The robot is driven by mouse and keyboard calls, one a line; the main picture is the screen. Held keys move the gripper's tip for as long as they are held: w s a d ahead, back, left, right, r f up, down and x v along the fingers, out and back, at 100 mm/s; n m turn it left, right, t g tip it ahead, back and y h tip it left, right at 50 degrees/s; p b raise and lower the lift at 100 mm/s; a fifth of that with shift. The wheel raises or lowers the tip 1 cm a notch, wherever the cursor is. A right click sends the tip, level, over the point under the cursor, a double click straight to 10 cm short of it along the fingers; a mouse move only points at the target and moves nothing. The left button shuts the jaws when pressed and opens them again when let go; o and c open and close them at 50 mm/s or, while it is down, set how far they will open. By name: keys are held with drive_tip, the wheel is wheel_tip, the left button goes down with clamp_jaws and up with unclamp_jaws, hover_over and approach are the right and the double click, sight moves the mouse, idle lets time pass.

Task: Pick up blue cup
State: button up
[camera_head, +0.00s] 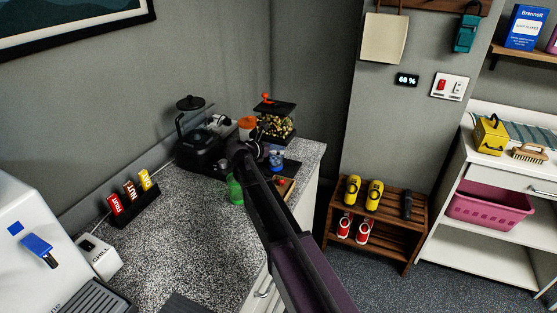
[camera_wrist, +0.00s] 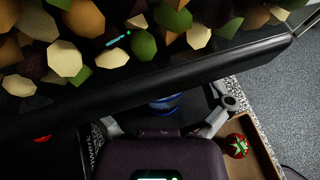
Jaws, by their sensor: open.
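The blue cup (camera_wrist: 165,103) shows in the wrist view as a small blue rounded part, between the two fingers and partly hidden by my wrist and the dark edge above it. My gripper (camera_wrist: 166,115) is open, with one finger on each side of the cup; I cannot tell whether either touches it. In the head view, the blue cup (camera_head: 277,154) stands at the counter's far right corner, in front of the dispenser. My arm reaches across the counter to it, and its end (camera_head: 254,150) is close to the cup on its left.
A dispenser of mixed pieces (camera_head: 275,124) stands close behind the cup and fills the top of the wrist view (camera_wrist: 150,40). A green cup (camera_head: 235,190) stands left of my arm. A wooden tray (camera_wrist: 262,150) with a tomato (camera_wrist: 237,146) is at the right.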

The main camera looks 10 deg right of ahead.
drive_tip(key=c, duration=1.1)
drive_tip(key=shift+r, duration=0.15)
drive_tip(key=shift+c, duration=0.2)
drive_tip(key=s+d, duration=1)
drive_tip(key=d, duration=0.5)
